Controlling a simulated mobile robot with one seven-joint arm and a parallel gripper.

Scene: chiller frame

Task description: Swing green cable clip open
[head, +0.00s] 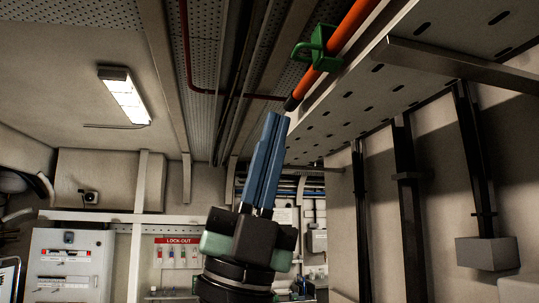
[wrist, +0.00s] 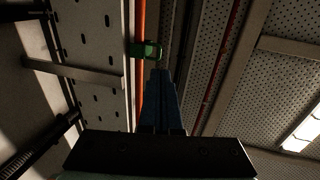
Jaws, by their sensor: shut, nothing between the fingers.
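The green cable clip (head: 318,47) sits around a thick orange cable (head: 350,27) overhead, at the top right of the head view. A green loop sticks out from its left side. The clip also shows in the wrist view (wrist: 146,50), just beyond my fingertips. My gripper (head: 272,118) points up with its long blue fingers shut and empty. In the head view the fingertips appear below and left of the clip, apart from it. In the wrist view the fingers (wrist: 160,75) partly cover the cable. I cannot tell whether the clip's latch is closed.
A perforated metal tray (head: 400,70) runs beside the cable on the right. Dark vertical struts (head: 408,190) stand along the right wall. Pipes and ceiling beams (head: 165,70) run overhead. A lit lamp (head: 124,97) hangs at left. A lock-out board (head: 178,252) and cabinet (head: 70,265) stand behind.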

